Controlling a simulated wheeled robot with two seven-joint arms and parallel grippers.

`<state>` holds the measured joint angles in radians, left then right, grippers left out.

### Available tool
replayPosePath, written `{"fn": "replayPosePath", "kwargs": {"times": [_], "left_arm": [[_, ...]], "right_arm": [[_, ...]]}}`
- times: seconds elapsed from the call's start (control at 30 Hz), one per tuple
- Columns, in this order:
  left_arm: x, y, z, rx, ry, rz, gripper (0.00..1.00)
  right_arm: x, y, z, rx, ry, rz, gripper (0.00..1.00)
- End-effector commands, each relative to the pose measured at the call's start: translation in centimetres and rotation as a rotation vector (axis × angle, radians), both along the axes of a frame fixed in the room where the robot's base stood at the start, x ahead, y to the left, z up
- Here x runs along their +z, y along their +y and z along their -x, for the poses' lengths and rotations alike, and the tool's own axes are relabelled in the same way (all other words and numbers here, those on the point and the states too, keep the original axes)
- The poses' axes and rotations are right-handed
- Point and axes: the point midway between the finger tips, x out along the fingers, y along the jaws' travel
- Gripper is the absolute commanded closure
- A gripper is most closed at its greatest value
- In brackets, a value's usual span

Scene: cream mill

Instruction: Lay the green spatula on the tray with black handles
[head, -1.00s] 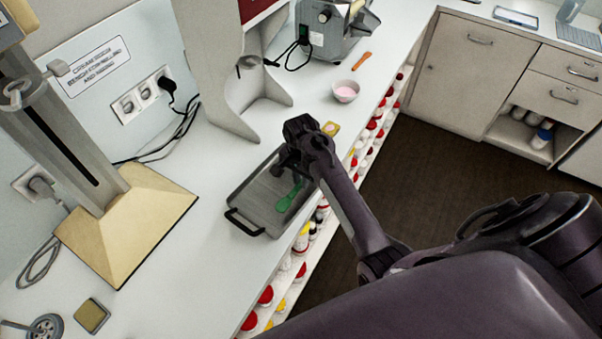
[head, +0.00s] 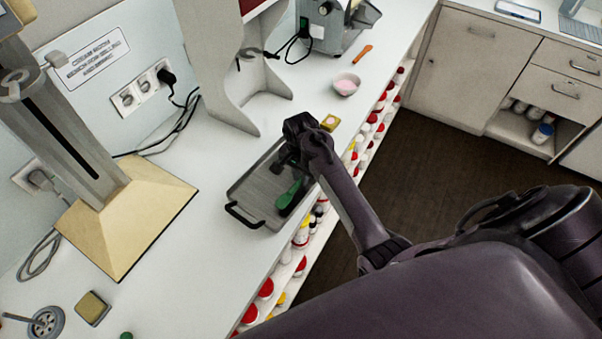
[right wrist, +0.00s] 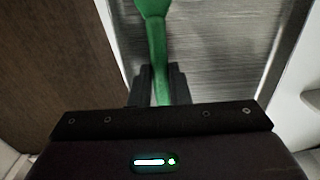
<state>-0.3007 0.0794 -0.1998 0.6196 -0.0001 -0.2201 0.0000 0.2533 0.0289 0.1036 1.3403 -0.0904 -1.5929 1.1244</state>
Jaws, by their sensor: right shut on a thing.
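The green spatula (head: 290,194) shows in the head view over the grey tray with black handles (head: 246,190). My right gripper (head: 288,163) is over the far part of the tray. In the right wrist view, the gripper (right wrist: 158,88) is shut on the handle of the green spatula (right wrist: 155,35), with the brushed metal tray (right wrist: 215,50) beneath it. I cannot tell whether the spatula touches the tray. The tray's near black handle (head: 240,216) is visible; my gripper and arm hide part of the far end. My left gripper is not in view.
A pink-filled bowl (head: 346,84), an orange spatula (head: 362,53) and a small yellow block (head: 329,122) are on the counter beyond the tray. A beige-based stand (head: 125,215) is at left. Bottles fill the shelf below the counter edge (head: 301,236).

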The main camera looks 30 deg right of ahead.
Motion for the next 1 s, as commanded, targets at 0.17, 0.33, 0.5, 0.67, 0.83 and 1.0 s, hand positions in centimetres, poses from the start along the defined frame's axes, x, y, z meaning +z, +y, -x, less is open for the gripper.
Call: {"fn": "replayPosePath", "kwargs": {"times": [0.17, 0.33, 0.5, 0.67, 0.83, 1.0], "left_arm": [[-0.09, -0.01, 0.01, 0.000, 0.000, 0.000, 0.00], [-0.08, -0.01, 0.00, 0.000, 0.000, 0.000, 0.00], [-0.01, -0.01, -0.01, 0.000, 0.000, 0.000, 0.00], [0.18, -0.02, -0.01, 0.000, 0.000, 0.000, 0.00], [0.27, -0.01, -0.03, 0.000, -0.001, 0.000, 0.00], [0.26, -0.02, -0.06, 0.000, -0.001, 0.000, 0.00]], "right_arm": [[-0.35, 0.02, 0.02, -0.001, 0.001, 0.000, 1.00], [-0.34, 0.02, 0.02, -0.001, 0.001, 0.000, 1.00], [-0.40, 0.02, 0.04, -0.001, 0.001, 0.000, 1.00], [-0.73, 0.01, 0.11, -0.001, 0.002, 0.000, 1.00], [-1.04, 0.00, 0.11, -0.001, 0.001, 0.000, 1.00], [-1.07, 0.00, 0.11, -0.001, 0.001, 0.000, 1.00]]}}
